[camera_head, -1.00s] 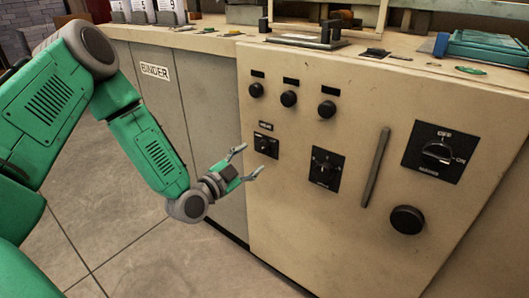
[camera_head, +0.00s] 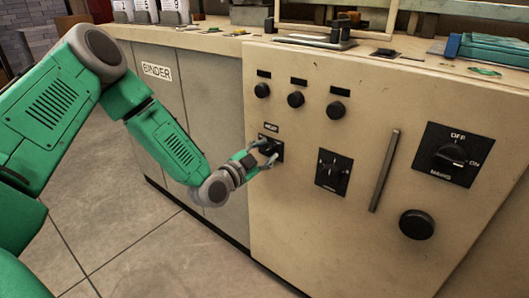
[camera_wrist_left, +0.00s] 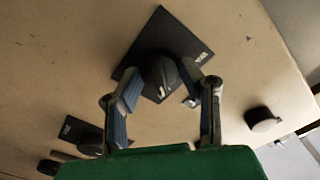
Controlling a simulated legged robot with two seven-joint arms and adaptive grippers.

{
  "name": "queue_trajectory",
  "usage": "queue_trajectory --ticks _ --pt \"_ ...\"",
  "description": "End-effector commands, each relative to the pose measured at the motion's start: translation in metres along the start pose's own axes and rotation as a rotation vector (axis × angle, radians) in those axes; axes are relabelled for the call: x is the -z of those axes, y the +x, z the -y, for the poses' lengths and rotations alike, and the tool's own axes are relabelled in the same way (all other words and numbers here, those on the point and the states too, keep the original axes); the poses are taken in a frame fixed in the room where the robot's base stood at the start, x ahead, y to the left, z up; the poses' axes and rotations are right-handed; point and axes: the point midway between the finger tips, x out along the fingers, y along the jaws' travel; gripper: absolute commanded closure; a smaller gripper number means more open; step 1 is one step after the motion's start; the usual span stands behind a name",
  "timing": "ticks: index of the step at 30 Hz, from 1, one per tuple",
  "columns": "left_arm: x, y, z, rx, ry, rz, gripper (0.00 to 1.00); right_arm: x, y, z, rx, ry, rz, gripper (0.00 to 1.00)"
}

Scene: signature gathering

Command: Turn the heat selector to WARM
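The heat selector (camera_head: 277,149) is a small black knob on a dark square plate under a HEAT label, on the front of the cream cabinet. My left gripper (camera_head: 266,151) is at this selector, its two fingers open on either side of the knob and hiding much of it. The left wrist view shows the knob (camera_wrist_left: 160,70) on its dark plate, just beyond and between the open fingertips (camera_wrist_left: 162,92). I cannot tell whether the fingers touch it. The setting words are too small to read. My right gripper is not in view.
To the right are a second black selector (camera_head: 333,172), a vertical bar handle (camera_head: 385,170), a round black knob (camera_head: 416,224) and the MAINS switch (camera_head: 452,155). Three small knobs sit above, the middle one (camera_head: 296,99) among them. The floor at left is clear.

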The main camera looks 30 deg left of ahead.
Motion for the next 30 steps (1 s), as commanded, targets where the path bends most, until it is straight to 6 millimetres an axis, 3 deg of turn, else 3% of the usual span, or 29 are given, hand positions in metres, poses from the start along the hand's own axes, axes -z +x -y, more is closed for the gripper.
queue_trajectory --ticks 14,30 --pt "-0.006 -0.002 0.003 0.006 -0.129 0.014 0.95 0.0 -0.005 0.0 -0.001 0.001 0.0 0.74" --pt "-0.007 -0.002 0.004 0.009 -0.62 0.015 0.95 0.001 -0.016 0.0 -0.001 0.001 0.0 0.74"
